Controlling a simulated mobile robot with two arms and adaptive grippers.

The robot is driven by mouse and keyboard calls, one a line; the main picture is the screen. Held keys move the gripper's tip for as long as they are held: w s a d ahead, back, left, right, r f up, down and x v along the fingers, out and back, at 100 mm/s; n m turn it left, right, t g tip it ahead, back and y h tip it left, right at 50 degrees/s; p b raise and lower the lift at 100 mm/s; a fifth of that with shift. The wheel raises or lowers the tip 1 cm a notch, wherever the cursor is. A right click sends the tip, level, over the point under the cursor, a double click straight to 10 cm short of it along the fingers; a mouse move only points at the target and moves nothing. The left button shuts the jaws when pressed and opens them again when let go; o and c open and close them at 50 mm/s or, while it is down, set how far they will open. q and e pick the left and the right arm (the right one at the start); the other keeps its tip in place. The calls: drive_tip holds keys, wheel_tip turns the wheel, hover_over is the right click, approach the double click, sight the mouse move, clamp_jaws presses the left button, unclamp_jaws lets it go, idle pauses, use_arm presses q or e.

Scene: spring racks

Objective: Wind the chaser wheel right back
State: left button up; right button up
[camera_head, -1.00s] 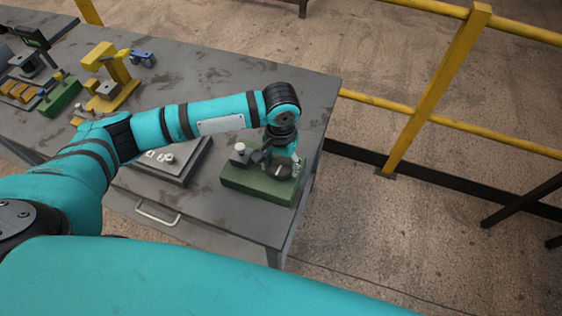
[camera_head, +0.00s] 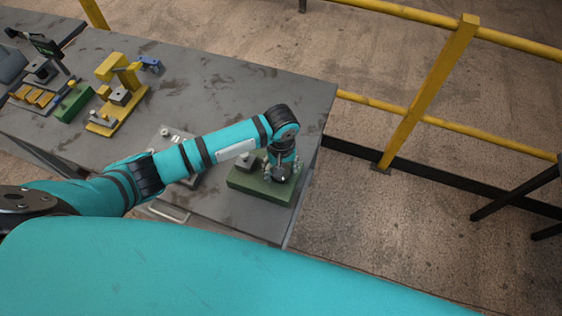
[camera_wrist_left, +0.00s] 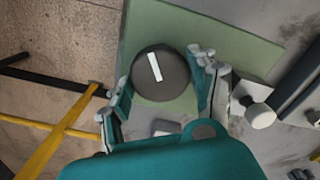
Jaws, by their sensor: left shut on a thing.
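The chaser wheel is a dark round disc with a white bar mark on its face. It lies flat over a green base (camera_head: 260,190) near the right end of the grey table. In the left wrist view the wheel (camera_wrist_left: 176,80) sits between the two fingers of my left gripper (camera_wrist_left: 165,82), which is shut on its rim. The white mark (camera_wrist_left: 154,67) leans slightly left of straight up there. In the head view my left gripper (camera_head: 279,170) points down over the base and hides most of the wheel. My right gripper is in neither view.
A grey block with a pale knob (camera_wrist_left: 260,114) stands beside the wheel. A grey plate fixture (camera_head: 170,134) is partly under my left arm. A yellow press (camera_head: 118,93) and green block (camera_head: 74,102) stand at left. A yellow railing (camera_head: 430,92) runs beyond the table.

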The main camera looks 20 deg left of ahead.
use_arm(q)
drive_tip(key=n, duration=0.4)
drive_tip(key=shift+n, duration=0.4)
drive_tip(key=n, duration=0.5)
drive_tip(key=shift+w+n, duration=0.1)
drive_tip(key=shift+n, duration=0.3)
drive_tip(key=o, duration=1.2)
drive_tip(key=shift+r, duration=0.15)
